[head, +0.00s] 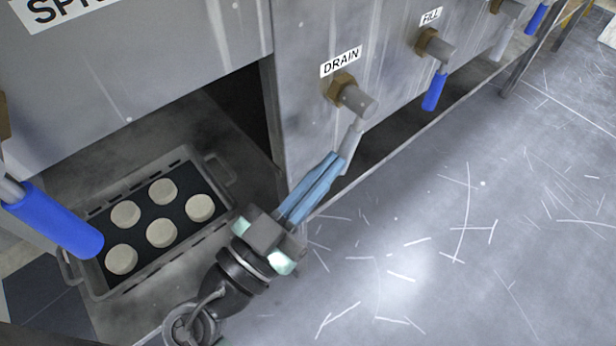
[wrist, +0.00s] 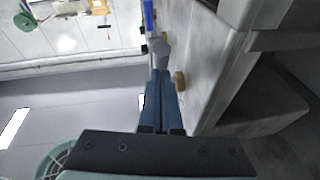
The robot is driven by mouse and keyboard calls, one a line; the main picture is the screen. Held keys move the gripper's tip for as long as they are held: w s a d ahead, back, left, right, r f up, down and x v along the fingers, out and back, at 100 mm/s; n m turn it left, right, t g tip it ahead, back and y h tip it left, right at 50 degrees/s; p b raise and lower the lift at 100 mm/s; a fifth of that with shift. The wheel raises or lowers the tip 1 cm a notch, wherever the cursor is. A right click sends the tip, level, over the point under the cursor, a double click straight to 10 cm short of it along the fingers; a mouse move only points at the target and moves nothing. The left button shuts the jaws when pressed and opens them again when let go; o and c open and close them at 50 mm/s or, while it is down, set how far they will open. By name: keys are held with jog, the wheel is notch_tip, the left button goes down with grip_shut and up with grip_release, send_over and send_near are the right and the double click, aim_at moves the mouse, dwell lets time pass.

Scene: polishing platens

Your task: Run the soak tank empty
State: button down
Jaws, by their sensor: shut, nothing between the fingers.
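The soak tank's grey metal front (head: 305,120) carries a valve under a DRAIN label (head: 341,62). The drain valve (head: 350,95) has a brass nut and a grey lever (head: 350,138) that slopes down and slightly left. My gripper (head: 334,163) is shut, its long blue fingers together, with tips at the lever's lower part. The fingers overlap the lever's lower end, and I cannot tell whether they touch it. In the wrist view the shut fingers (wrist: 160,75) point at the grey valve parts, with a brass nut (wrist: 180,81) just right of them.
A FILL valve (head: 433,45) with a blue handle (head: 435,92) is further right on the same front. A blue handle (head: 60,222) is at the left. A grey tray (head: 153,277) with several pale discs sits in the recess below. Scratched grey floor (head: 450,240) is open at the right.

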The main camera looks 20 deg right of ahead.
jog(key=d+f+b, duration=0.1)
jog(key=b, duration=0.1)
jog(key=w+d+f+b, duration=0.1)
jog(key=shift+d+b, duration=0.25)
jog(key=shift+b, duration=0.1)
jog(key=shift+d, duration=0.15)
dwell(0.4)
